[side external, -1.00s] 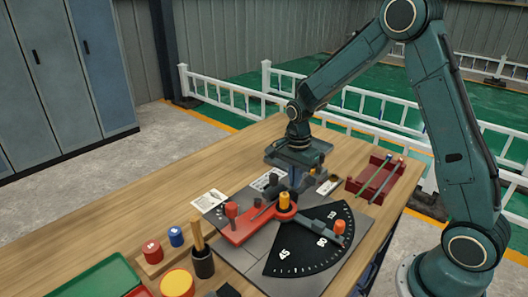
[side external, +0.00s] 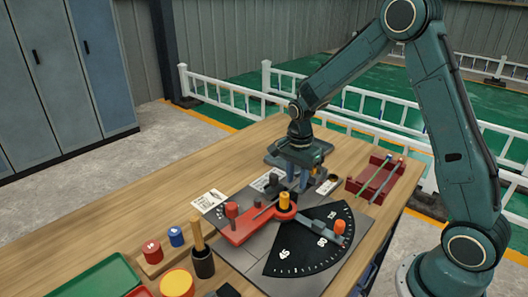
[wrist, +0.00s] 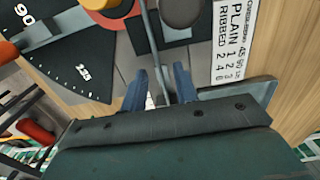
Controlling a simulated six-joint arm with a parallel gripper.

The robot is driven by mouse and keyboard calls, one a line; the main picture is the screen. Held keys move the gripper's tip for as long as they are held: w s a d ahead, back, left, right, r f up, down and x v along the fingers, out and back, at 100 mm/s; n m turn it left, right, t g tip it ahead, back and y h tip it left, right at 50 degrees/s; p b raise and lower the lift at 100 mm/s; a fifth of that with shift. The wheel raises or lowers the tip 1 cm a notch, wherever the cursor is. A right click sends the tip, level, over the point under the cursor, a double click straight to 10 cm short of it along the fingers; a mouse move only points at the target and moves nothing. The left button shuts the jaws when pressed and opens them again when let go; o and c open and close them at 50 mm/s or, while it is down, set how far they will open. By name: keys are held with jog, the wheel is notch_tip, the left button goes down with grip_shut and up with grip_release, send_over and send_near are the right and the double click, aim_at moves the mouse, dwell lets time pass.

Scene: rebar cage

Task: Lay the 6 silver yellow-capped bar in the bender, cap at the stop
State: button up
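My gripper (side external: 298,187) is low over the far end of the bender plate. Its two blue fingers show apart in the wrist view (wrist: 160,70), so it is open. A thin grey bar (wrist: 151,40) runs between the fingers without visible contact and on into the bender, beside a dark round post (wrist: 181,12). Its yellow cap cannot be made out. The bender has a red arm (side external: 240,229), an orange-yellow centre pin (side external: 284,201) and a black angle dial (side external: 310,243). The stop cannot be told apart.
A red rack (side external: 366,184) holding bars stands right of the bender. A printed card (wrist: 235,40) lies near the fingers. A dark cup with a wooden handle (side external: 202,262), a red and a blue cylinder (side external: 176,236) and a green tray (side external: 95,282) stand front left. The table's far left is clear.

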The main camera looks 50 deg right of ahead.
jog(key=shift+r, duration=0.1)
notch_tip(320, 180, up, 14)
jog(key=shift+f, duration=0.2)
dwell(0.7)
jog(key=shift+r, duration=0.15)
dwell(0.5)
jog(key=shift+r, duration=2.85)
jog(key=s+a+n+t, duration=0.2)
jog(key=s+a+n, duration=0.2)
jog(key=s+n, duration=0.5)
jog(key=s+a+n+t, duration=0.3)
jog(key=s+n, duration=0.6)
jog(key=s, duration=0.5)
jog(key=shift+a+r+t, duration=0.3)
jog(key=shift+a, duration=0.15)
